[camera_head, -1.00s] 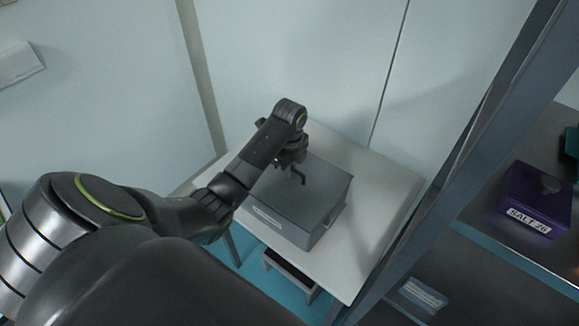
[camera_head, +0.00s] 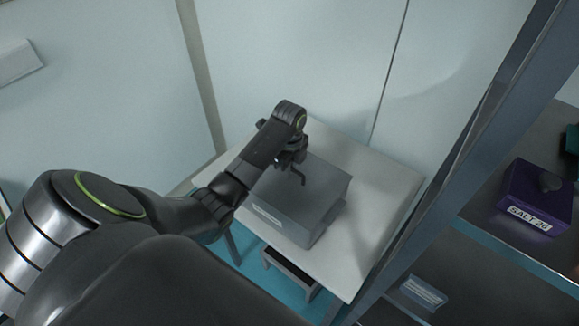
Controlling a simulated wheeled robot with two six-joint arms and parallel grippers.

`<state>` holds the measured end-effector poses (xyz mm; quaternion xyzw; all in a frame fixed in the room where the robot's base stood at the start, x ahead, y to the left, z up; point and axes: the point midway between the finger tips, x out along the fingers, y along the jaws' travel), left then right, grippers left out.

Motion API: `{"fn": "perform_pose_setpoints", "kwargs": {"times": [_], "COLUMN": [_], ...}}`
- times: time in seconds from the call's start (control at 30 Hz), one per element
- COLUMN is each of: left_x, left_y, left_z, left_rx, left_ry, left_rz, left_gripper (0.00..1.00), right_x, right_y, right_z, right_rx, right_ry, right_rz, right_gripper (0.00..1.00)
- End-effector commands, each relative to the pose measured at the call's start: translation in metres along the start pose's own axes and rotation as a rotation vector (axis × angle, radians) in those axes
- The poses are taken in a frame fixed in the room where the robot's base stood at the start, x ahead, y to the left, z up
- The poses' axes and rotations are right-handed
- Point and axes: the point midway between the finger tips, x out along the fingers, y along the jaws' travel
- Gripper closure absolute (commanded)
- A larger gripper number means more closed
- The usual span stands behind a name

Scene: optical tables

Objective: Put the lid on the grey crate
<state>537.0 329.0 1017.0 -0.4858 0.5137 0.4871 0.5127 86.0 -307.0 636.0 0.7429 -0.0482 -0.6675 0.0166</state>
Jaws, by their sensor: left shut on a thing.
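The grey crate (camera_head: 283,228) stands on a small white table, with a pale label on its front side. A flat grey lid (camera_head: 318,187) covers its top; from this angle I cannot tell whether it is fully seated all round. My left gripper (camera_head: 297,172) is over the far part of the lid, shut on the lid, most likely at a handle that the gripper hides. My right gripper is not in view.
The white table (camera_head: 385,195) has free room right of the crate. A metal post (camera_head: 480,150) stands at the right, beside a dark shelf with a purple box (camera_head: 536,195) labelled SALT. A pale wall (camera_head: 300,60) closes off the back.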

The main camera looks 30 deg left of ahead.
Motion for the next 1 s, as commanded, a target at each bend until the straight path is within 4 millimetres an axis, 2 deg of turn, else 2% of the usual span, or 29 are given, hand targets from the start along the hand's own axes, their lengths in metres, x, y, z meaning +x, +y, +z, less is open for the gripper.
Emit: {"fn": "perform_pose_setpoints", "kwargs": {"times": [0.97,1.0], "left_x": [0.0041,0.0041], "left_y": [-0.0003,-0.0003], "left_z": [-0.0001,-0.0002], "left_rx": [0.0,0.0], "left_ry": [0.0,0.0], "left_rz": [-0.002,-0.001], "left_gripper": [1.0,0.87], "right_x": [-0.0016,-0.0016], "right_y": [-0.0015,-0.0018], "right_z": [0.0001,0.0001], "right_rx": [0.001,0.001], "right_ry": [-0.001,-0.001], "right_rz": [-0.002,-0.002], "right_gripper": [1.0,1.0]}}
